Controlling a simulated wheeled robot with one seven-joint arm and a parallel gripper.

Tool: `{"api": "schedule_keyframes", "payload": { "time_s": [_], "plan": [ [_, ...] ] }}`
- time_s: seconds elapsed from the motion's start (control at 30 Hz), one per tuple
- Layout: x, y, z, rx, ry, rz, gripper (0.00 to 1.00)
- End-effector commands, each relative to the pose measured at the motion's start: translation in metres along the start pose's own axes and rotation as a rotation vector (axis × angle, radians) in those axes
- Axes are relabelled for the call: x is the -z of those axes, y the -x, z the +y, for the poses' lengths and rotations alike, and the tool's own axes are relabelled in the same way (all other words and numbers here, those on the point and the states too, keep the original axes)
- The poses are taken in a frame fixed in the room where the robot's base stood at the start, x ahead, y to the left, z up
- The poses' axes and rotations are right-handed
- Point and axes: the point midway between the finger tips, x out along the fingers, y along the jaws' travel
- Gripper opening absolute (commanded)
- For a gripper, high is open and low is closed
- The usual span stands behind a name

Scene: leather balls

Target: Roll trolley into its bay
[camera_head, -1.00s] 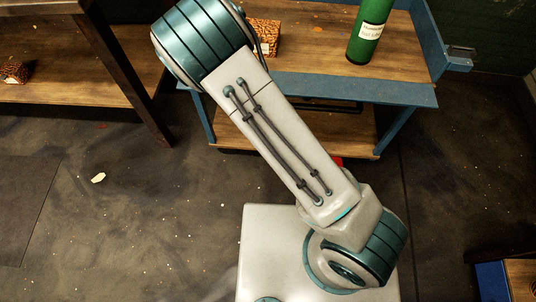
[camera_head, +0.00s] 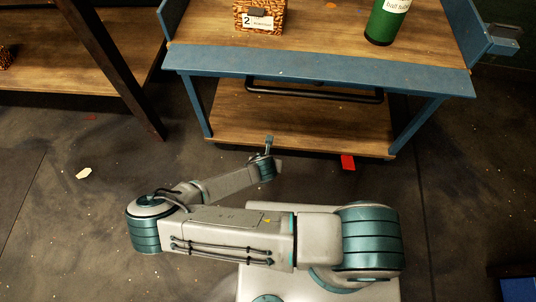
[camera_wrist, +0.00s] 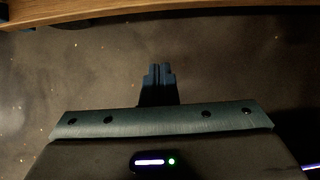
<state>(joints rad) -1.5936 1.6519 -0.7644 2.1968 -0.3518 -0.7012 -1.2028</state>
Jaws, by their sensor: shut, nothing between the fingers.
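The trolley (camera_head: 320,68) has a blue frame and two wooden shelves, and stands upright ahead of my base in the head view. A black handle bar (camera_head: 315,95) runs across its near side below the top edge. A red tab (camera_head: 347,162) shows at its lower right, near the floor. My gripper (camera_head: 269,142) is shut and empty, in front of the lower shelf and below the handle, apart from the handle. In the wrist view the closed fingers (camera_wrist: 160,69) are over bare floor, with a wooden edge (camera_wrist: 140,12) beyond them. I cannot make out the bay.
A patterned box (camera_head: 260,16) labelled 2 and a green bottle (camera_head: 387,20) stand on the trolley top. A wooden shelf unit with a dark leg (camera_head: 115,70) is at the left. A blue object (camera_head: 518,291) is at the lower right. The left floor is mostly clear.

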Motion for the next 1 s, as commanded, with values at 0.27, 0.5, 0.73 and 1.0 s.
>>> {"api": "schedule_keyframes", "payload": {
  "time_s": [0.27,0.5,0.73,1.0],
  "plan": [
    [0.002,-0.054,-0.003,0.004,-0.004,0.000,0.00],
    [0.002,-0.104,-0.003,0.004,-0.005,0.000,0.00],
    [-0.027,-0.114,-0.001,0.002,-0.007,0.000,0.00],
    [-0.035,-0.115,-0.001,0.002,-0.005,0.000,0.00]
  ]
}}
